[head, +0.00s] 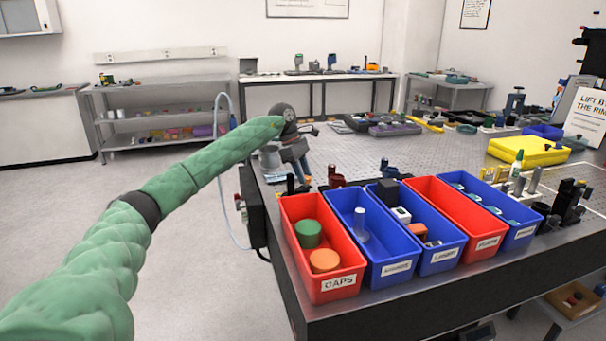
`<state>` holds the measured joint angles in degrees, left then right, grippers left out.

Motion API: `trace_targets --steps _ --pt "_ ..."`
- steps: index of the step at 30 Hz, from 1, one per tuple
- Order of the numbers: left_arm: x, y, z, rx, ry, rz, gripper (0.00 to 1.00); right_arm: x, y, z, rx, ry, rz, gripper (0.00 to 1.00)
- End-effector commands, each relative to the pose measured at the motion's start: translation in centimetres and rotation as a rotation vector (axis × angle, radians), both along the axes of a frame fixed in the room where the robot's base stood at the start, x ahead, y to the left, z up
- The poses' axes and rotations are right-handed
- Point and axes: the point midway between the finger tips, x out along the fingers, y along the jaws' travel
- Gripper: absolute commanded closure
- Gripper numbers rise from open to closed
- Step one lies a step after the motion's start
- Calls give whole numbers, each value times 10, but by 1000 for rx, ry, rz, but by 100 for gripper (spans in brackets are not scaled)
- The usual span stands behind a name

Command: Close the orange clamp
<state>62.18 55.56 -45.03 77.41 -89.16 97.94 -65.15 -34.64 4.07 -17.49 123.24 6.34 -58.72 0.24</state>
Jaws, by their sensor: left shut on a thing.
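My left gripper (299,165) is at the arm's far end, low over the table's left edge, small and dark in the view. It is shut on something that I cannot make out. A small reddish part (311,130) shows just beyond the wrist. I cannot pick out an orange clamp for certain; the wrist and gripper hide part of that corner. My right gripper is not in view.
Red and blue bins stand along the near edge, including the red CAPS bin (335,287) with a green cap (308,233) and an orange cap (324,261). Red (336,177) and blue (388,170) small fixtures stand behind them. A yellow case (528,151) lies at right.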

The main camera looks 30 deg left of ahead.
Motion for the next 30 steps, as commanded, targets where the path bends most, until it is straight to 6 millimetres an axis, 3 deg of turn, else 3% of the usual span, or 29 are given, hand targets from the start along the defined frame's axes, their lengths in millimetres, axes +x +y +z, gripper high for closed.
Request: trace_targets --steps 16,17,19,30 --pt "1 1 1 0 -2 -21 92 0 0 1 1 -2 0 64" --pt "1 1 1 0 -2 -21 64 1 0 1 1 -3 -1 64" --pt "1 1 1 0 -2 -21 50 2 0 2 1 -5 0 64" --pt "0 2 4 0 -2 -21 48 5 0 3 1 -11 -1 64"
